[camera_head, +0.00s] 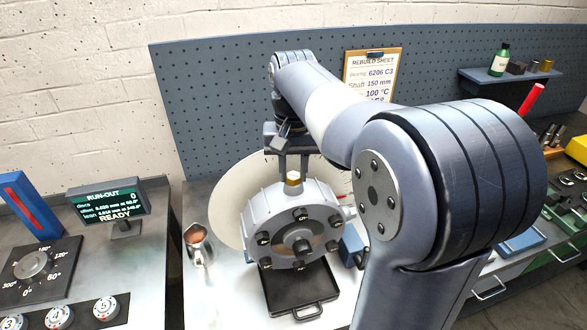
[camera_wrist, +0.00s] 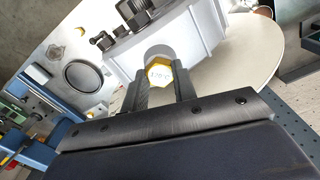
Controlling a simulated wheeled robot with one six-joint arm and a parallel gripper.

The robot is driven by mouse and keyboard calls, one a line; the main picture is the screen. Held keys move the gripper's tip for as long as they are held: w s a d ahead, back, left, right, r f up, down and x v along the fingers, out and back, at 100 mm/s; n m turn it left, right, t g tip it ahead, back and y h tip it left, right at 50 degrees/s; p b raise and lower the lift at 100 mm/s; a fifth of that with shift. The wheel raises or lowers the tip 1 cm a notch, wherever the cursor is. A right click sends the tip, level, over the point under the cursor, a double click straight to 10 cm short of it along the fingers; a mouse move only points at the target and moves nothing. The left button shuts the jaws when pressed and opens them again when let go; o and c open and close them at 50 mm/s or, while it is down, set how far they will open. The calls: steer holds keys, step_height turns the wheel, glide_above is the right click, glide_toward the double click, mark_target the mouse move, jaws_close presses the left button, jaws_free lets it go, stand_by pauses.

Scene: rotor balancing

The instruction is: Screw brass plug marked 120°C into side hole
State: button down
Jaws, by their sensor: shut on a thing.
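The brass plug (camera_wrist: 159,74) has a hex head marked 120°C in the wrist view. My gripper (camera_wrist: 160,82) is shut on it, with one dark finger on each side of the head. In the head view the plug (camera_head: 293,177) sits at the top of the grey round housing (camera_head: 262,217), between the fingertips of my gripper (camera_head: 293,172). In the wrist view the plug is over a round grey boss on the housing (camera_wrist: 195,40). The hole itself is hidden under the plug, and I cannot tell how deep the thread sits.
A black tray with a handle (camera_head: 300,308) lies in front of the housing. A metal jug (camera_head: 198,243) stands to its left. A large pale disc (camera_head: 228,197) is behind. The run-out display (camera_head: 108,207) reads READY. A pegboard (camera_head: 215,95) closes off the back.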

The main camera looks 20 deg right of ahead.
steer(key=shift+f, duration=0.1)
steer(key=m, duration=1.6)
steer(key=shift+f+m, duration=0.1)
steer(key=shift+m, duration=0.3)
steer(key=c, duration=1.1)
jaws_free()
steer(key=shift+c, duration=0.5)
steer(key=shift+w+r, duration=0.1)
steer(key=shift+r, duration=0.1)
